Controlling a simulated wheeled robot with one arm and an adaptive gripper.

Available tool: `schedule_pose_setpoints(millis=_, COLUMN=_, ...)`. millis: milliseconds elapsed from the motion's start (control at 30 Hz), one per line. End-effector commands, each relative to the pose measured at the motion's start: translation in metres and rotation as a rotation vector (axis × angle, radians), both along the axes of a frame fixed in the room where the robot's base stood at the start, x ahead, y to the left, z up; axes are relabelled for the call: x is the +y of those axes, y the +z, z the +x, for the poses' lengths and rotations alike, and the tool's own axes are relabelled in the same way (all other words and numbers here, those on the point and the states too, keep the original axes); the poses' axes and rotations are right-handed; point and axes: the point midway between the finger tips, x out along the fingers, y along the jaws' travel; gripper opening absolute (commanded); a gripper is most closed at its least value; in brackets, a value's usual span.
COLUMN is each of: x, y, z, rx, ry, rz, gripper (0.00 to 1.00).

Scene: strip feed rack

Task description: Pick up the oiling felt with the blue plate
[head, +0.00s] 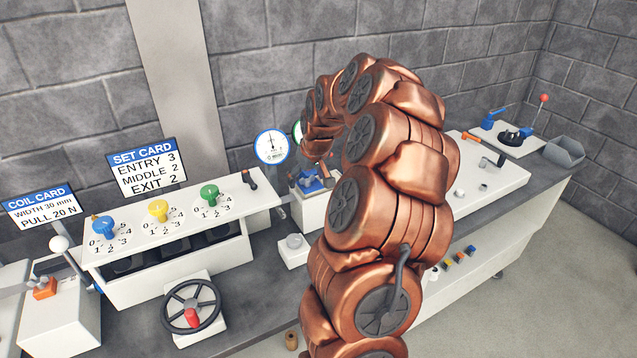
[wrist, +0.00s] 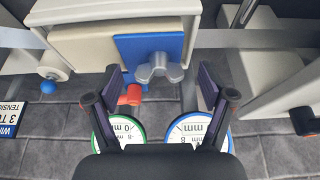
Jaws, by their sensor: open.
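In the wrist view, a blue plate (wrist: 136,52) with a grey wing nut (wrist: 158,68) shows at the top centre, under a white housing (wrist: 110,12). A cream block (wrist: 85,46) lies against its left side; I cannot tell for sure whether this is the felt. My gripper (wrist: 160,88) is open and empty, its two dark fingers either side of the wing nut and apart from it. In the head view, a small blue part (head: 311,185) shows beside my arm, near my gripper (head: 322,168), which is small and partly hidden there.
Two round gauges, green-rimmed (wrist: 124,132) and blue-rimmed (wrist: 188,130), sit beyond the fingers. In the head view, a white panel with coloured knobs (head: 158,210) and a handwheel (head: 191,306) stand left. Open floor lies front right.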

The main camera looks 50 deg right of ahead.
Motion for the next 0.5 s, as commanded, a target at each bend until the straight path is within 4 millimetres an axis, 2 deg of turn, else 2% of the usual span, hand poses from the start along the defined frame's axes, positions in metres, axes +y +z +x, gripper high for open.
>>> schedule_pose_setpoints(millis=233, x=-0.0006, y=-0.0011, z=0.0009, rx=-0.003, ry=0.0, rz=-0.002, gripper=0.8)
schedule_pose_setpoints(millis=500, x=-0.0005, y=-0.0008, z=0.0009, rx=-0.003, ry=0.0, rz=-0.002, gripper=0.52)
